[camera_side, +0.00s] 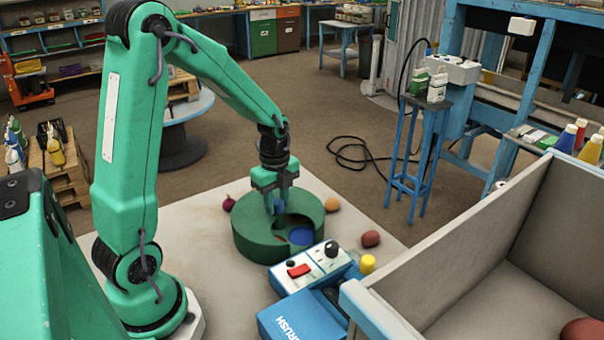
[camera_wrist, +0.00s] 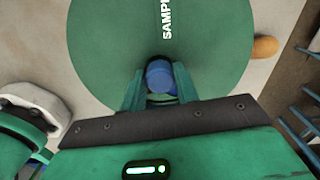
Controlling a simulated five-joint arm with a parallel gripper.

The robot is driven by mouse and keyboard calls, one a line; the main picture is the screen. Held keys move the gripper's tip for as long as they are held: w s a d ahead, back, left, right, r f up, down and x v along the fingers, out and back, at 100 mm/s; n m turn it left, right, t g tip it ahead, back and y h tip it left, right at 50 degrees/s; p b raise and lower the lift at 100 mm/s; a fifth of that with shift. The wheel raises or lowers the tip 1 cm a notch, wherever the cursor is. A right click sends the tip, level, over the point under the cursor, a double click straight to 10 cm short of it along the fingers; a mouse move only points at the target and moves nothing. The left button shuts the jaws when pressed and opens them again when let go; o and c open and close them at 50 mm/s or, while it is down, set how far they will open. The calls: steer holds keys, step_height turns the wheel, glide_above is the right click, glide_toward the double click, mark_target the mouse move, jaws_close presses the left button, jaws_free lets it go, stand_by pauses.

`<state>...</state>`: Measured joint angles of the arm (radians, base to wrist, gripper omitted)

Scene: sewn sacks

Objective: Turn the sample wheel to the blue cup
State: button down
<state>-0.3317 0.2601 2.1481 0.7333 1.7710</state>
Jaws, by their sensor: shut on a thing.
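The sample wheel (camera_side: 250,238) is a thick green drum on the pale table, with part of a white word showing on its top in the wrist view (camera_wrist: 105,50). A round blue recess, the blue cup (camera_side: 301,235), shows in its top at the front right. A small reddish patch shows left of it, partly hidden by my gripper. My gripper (camera_side: 278,210) points down over the wheel's top. In the wrist view my gripper (camera_wrist: 160,88) has its fingers on both sides of a round blue knob (camera_wrist: 160,75), shut on it. The knob's foot is hidden.
A white control box (camera_side: 312,265) with a red switch and black knob stands close in front of the wheel. A purple onion (camera_side: 229,204), an orange ball (camera_side: 332,204) and a brown-red ball (camera_side: 371,239) lie around it. A large grey bin (camera_side: 440,230) stands right.

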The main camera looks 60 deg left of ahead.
steer(key=shift+r+m, duration=0.1)
steer(key=shift+m, duration=2.7)
steer(key=c, duration=1.1)
jaws_free()
steer(key=shift+o, duration=0.2)
steer(key=shift+r, duration=0.1)
steer(key=shift+r, duration=3.8)
steer(key=shift+d, duration=0.15)
